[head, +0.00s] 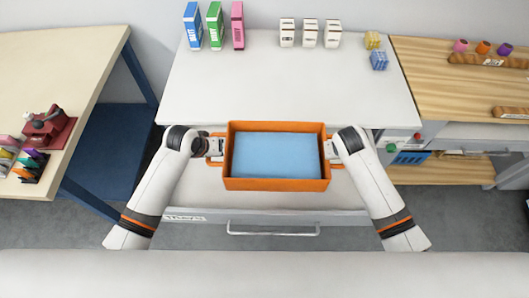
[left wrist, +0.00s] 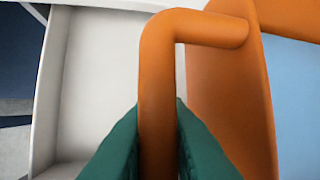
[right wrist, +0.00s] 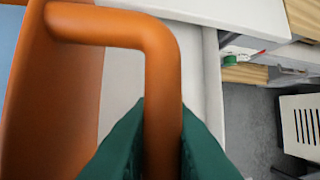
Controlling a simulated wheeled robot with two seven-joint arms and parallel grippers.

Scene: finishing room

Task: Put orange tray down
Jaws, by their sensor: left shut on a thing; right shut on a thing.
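The orange tray (head: 276,185) has a light blue inside and a handle at each end. It is level in front of the white table, over an open white drawer (head: 272,213). My left gripper (head: 216,148) is shut on the tray's left handle (left wrist: 158,90). My right gripper (head: 332,149) is shut on the tray's right handle (right wrist: 162,90). The green fingers of each gripper close around the orange bar in the wrist views. The tray hides most of the drawer's inside, and I cannot tell how high above it the tray is.
The white tabletop (head: 280,85) is clear in the middle. Blue, green and pink boxes (head: 214,27), several small white boxes (head: 310,33) and yellow and blue blocks (head: 377,52) stand towards its back. Wooden tables stand at left (head: 60,75) and right (head: 440,80).

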